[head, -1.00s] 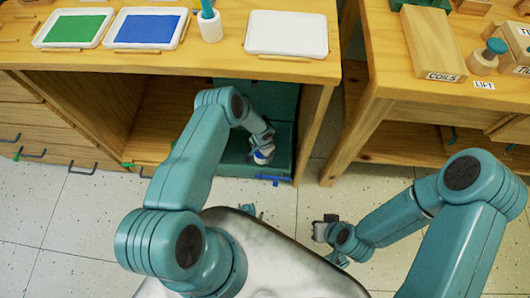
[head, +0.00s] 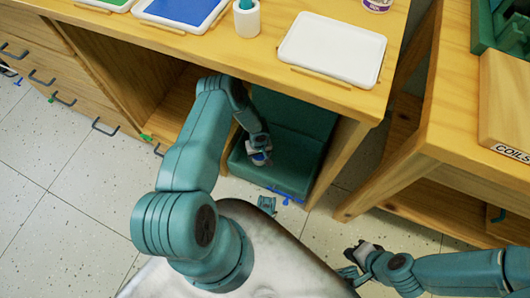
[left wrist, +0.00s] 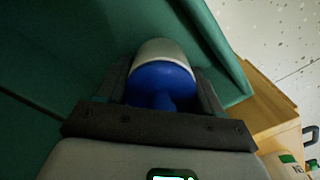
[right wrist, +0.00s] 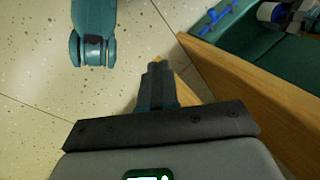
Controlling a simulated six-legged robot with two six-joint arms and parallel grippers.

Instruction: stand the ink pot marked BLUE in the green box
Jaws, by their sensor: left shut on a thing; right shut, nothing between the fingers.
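The ink pot has a white body and a blue top. My left gripper (head: 258,152) is shut on the ink pot (left wrist: 160,72), whose marking I cannot read. The green box (head: 310,125) stands under the left desk. The left gripper and pot are inside the box's outline; I cannot tell whether the pot touches its floor. In the left wrist view a green wall (left wrist: 215,55) rises close beside the pot. The pot also shows at the top of the right wrist view (right wrist: 268,12). My right gripper (head: 354,256) is shut and empty, low over the floor outside the box.
The desk above holds a white tray (head: 332,48), a blue-filled tray (head: 187,10) and a white cup (head: 246,18). A wooden side panel (head: 340,160) stands right of the box. A second bench (head: 470,150) is further right.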

